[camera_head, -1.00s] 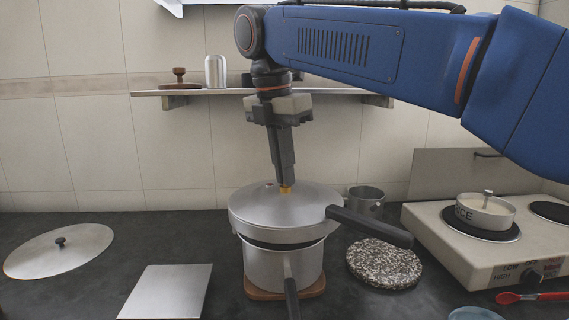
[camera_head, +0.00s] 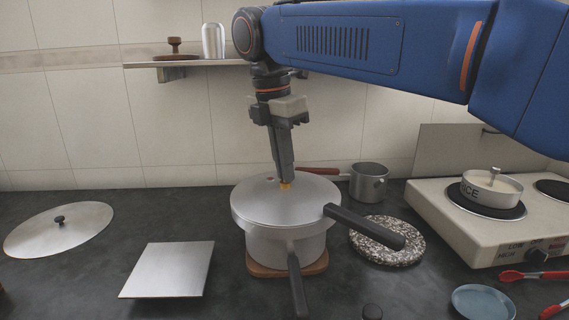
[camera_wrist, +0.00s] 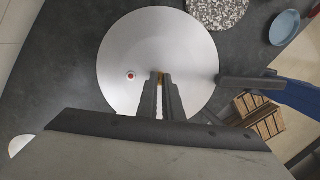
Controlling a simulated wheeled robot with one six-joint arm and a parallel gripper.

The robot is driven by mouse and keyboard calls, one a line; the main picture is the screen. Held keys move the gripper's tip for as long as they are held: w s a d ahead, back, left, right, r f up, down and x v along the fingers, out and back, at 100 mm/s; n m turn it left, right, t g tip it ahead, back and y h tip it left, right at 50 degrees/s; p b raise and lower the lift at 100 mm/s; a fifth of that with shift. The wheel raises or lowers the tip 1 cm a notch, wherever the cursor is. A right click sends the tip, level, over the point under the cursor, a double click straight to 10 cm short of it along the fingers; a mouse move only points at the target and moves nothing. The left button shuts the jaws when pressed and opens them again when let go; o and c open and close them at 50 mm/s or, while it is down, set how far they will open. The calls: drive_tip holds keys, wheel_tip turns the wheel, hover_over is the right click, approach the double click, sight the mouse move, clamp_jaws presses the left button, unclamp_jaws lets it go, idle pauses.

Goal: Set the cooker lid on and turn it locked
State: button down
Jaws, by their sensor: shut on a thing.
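The cooker lid (camera_head: 262,203) is a round steel disc with a long black handle (camera_head: 365,227) pointing right and toward the front. My gripper (camera_head: 285,182) is shut on the small brass knob at the lid's middle; the wrist view shows the lid (camera_wrist: 130,62) and my gripper (camera_wrist: 160,80) from above. The lid sits level on or right at the rim of the steel cooker pot (camera_head: 280,248); I cannot tell if it is seated. The pot's own black handle (camera_head: 297,285) points to the front, well apart in angle from the lid handle. The pot stands on a wooden board (camera_head: 318,266).
A speckled stone trivet (camera_head: 400,252) lies to the right, under the lid handle's end. A small saucepan (camera_head: 369,183) stands behind. A two-plate cooker (camera_head: 450,225) is at right with a RICE pot (camera_head: 485,188). A spare lid (camera_head: 75,235) and square steel plate (camera_head: 165,272) lie left.

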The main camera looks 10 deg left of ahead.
drive_tip(key=m, duration=0.6)
drive_tip(key=shift+g, duration=0.4)
